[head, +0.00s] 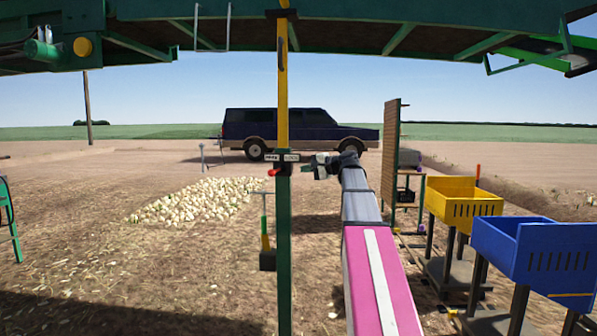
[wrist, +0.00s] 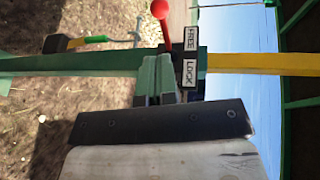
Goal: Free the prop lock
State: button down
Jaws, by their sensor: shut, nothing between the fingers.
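The prop (head: 283,80), an upright post with a yellow upper part and a green lower part, stands mid-view in the head view. Its lock (head: 284,158) has labels FREE and LOCK. The wrist view, turned sideways, shows the FREE label (wrist: 191,38) and the LOCK label (wrist: 189,72). The lever's red knob (wrist: 160,9) sticks out on the FREE side; in the head view the knob (head: 272,172) is left of the post, below the labels. My gripper (head: 312,166) is shut and empty, just right of the post. In the wrist view its fingertips (wrist: 158,60) overlap the post by the lever; I cannot tell if they touch.
The elevator frame (head: 350,30) spans overhead. A yellow bin (head: 465,198) and a blue bin (head: 530,250) stand at right, near a brown board (head: 391,150). An onion pile (head: 195,203) lies left of the post. A dark van (head: 290,128) stands behind.

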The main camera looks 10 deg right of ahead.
aim_at(271, 171)
jog(key=x, duration=1.2)
jog(key=shift+f, duration=0.1)
jog(key=shift+w+a+m+t+h, duration=0.2)
jog(key=shift+a+m+t+h, duration=0.3)
jog(key=shift+a, duration=0.35)
jog(key=shift+w+a, duration=0.55)
jog(key=shift+a, duration=0.35)
